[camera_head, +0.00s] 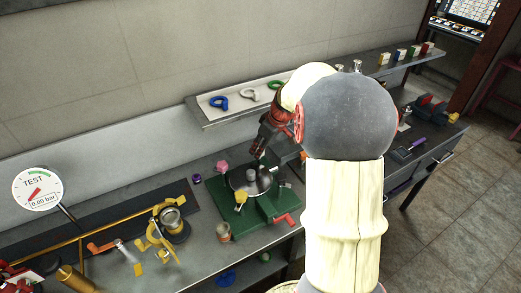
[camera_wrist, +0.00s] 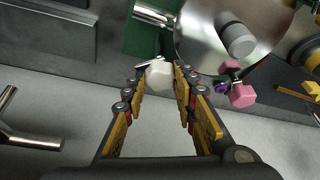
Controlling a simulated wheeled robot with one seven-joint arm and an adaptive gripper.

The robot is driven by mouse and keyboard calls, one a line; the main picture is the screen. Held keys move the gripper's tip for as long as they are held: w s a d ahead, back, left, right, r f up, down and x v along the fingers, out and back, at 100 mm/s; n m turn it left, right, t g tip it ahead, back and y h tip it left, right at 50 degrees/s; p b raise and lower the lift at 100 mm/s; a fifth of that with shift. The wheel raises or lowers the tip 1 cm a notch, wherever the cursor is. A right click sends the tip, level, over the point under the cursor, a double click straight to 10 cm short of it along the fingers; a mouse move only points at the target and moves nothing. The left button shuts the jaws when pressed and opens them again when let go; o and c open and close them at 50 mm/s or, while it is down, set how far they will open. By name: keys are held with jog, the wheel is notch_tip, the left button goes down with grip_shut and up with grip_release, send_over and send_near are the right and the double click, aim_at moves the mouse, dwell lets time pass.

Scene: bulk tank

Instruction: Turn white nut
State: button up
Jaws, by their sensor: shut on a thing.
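The white nut (camera_wrist: 158,74) is between the fingertips of my gripper (camera_wrist: 160,76) in the wrist view, at the rim of the round metal cover (camera_wrist: 203,35). A metal rod or bolt shows just behind it. My gripper is shut on the nut. In the head view, my gripper (camera_head: 259,152) reaches down to the far side of the metal cover (camera_head: 251,181), which sits on a green base (camera_head: 229,212). The white nut is hidden there behind the fingers. A pink nut (camera_wrist: 240,95) and a yellow nut (camera_head: 240,196) also sit around the cover.
A shelf (camera_head: 215,122) with ring-shaped parts runs along the wall behind the arm. A brass pipe assembly (camera_head: 158,237) and a test gauge (camera_head: 38,189) are at the left. A red handle (camera_head: 285,219) juts from the front of the base. My arm hides the bench's right part.

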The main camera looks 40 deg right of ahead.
jog(key=o, duration=1.2)
jog(key=shift+c, duration=0.2)
jog(key=shift+r, duration=0.1)
jog(key=v, duration=1.1)
jog(key=shift+s+r, duration=0.25)
jog(key=shift+r, duration=0.05)
